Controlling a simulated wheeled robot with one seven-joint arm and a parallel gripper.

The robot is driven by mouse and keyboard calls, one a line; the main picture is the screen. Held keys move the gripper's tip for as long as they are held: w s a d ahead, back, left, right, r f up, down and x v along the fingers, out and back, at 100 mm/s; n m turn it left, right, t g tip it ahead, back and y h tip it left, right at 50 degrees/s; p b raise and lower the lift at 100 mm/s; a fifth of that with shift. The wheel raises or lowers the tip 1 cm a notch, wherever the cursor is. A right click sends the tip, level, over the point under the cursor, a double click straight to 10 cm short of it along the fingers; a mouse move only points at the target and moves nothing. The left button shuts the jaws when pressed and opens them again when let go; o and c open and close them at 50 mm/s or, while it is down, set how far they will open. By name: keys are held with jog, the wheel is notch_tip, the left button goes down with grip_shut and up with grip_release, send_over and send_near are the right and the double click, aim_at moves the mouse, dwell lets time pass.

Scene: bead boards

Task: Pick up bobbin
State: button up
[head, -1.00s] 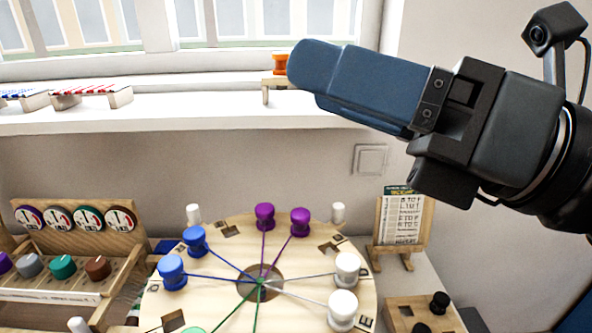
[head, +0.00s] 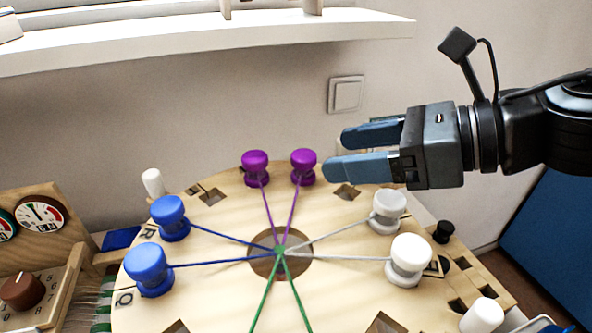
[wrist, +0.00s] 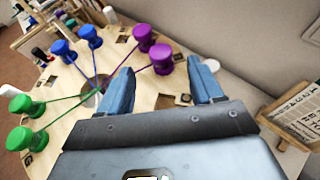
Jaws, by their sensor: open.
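Several bobbins stand around a round wooden board (head: 215,285), each with a thread running to the middle hole. Two purple bobbins (head: 256,168) (head: 303,167) are at the back, two blue ones (head: 169,218) (head: 149,270) at left, two white ones (head: 388,211) (head: 408,260) at right. Green bobbins (wrist: 19,138) show in the wrist view. My gripper (head: 335,155) is open and empty, to the right of the right purple bobbin and above the board's back right part. Which bobbin is meant cannot be told.
A windowsill (head: 200,40) and a wall switch (head: 346,94) are behind the board. A dial panel (head: 45,220) stands at left. Black pegs (head: 443,232) sit in a small board at right. A wooden card stand (wrist: 297,115) is at right in the wrist view.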

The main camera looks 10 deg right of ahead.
aim_at(309, 155)
jog(key=p+x, duration=0.1)
jog(key=x, duration=0.3)
jog(key=shift+a+r, duration=0.1)
jog(key=shift+a, duration=0.05)
jog(key=shift+w+a+f, duration=0.35)
jog(key=shift+w+a, duration=0.05)
jog(key=shift+a, duration=0.1)
jog(key=shift+c, duration=0.2)
jog(key=c, duration=1.1)
